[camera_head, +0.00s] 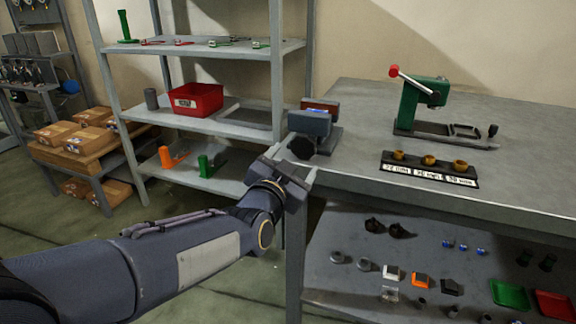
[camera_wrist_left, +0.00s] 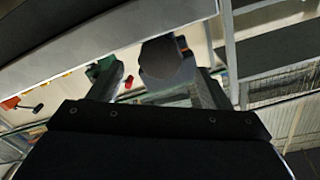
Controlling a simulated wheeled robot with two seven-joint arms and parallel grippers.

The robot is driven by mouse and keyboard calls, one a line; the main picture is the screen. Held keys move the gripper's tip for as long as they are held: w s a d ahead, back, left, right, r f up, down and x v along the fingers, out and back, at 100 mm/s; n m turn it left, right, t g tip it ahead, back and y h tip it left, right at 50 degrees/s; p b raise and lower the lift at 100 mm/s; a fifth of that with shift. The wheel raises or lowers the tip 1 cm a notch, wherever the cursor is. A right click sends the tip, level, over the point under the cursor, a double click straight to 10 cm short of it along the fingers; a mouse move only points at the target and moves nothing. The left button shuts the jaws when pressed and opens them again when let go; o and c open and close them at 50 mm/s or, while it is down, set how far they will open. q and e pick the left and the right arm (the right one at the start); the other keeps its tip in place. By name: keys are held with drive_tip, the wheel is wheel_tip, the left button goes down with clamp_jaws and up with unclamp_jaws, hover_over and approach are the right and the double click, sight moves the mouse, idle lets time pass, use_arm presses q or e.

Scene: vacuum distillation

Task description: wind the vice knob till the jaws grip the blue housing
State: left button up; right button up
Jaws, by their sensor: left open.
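The vice stands at the left end of the grey workbench, with a blue-grey front jaw block (camera_head: 310,123) and a reddish-brown block (camera_head: 320,107) behind it. Its black knob (camera_head: 302,148) faces my left gripper (camera_head: 291,166). That gripper is open and empty, just in front of and below the knob. In the left wrist view the dark knob (camera_wrist_left: 166,60) shows beyond and between the two fingers (camera_wrist_left: 158,88), apart from them. My right gripper is not in view.
A green press (camera_head: 425,100) with a red-tipped lever and a labelled rack (camera_head: 428,174) stand on the bench (camera_head: 530,130) to the right. The bench's front edge and left leg are close to my left arm. A shelf unit with a red bin (camera_head: 195,99) stands behind.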

use_arm(q)
drive_tip(key=shift+p+v, duration=0.45)
drive_tip(key=shift+v, duration=0.6)
drive_tip(key=shift+s, duration=0.1)
drive_tip(key=p+v, duration=0.3)
drive_tip(key=v, duration=0.4)
drive_tip(key=shift+s+p, duration=0.25)
drive_tip(key=shift+p, duration=0.1)
